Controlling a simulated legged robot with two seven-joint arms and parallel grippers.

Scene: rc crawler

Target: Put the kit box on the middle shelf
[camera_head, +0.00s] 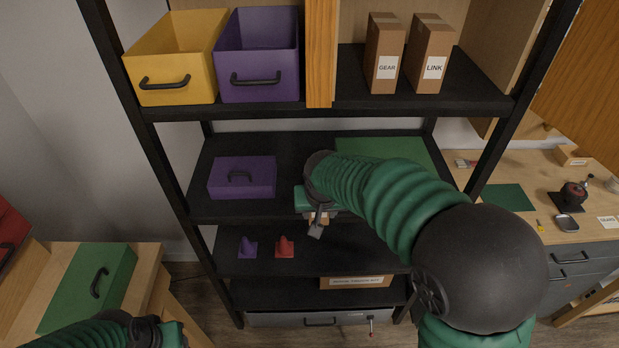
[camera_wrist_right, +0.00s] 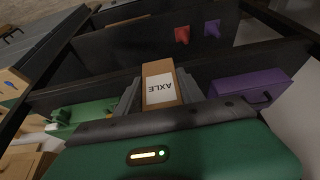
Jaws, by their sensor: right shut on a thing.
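A small cardboard box labelled AXLE (camera_wrist_right: 158,67) sits between the grey fingers of my right gripper (camera_wrist_right: 160,92), which is shut on it. In the head view my right gripper (camera_head: 318,222) is at the front of the middle shelf (camera_head: 265,208), and the box is mostly hidden below the wrist. A long cardboard box (camera_head: 357,282) with a white label, too small to read surely, lies on a lower shelf. My left gripper (camera_head: 165,335) is at the bottom left edge, only partly in view; its fingers cannot be made out.
The middle shelf holds a purple drawer box (camera_head: 242,177) at left and a green mat (camera_head: 390,150) at right. Cones (camera_head: 284,247) stand on the shelf below. Yellow (camera_head: 177,57) and purple bins, GEAR (camera_head: 384,55) and LINK boxes fill the upper shelf. A workbench is at right.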

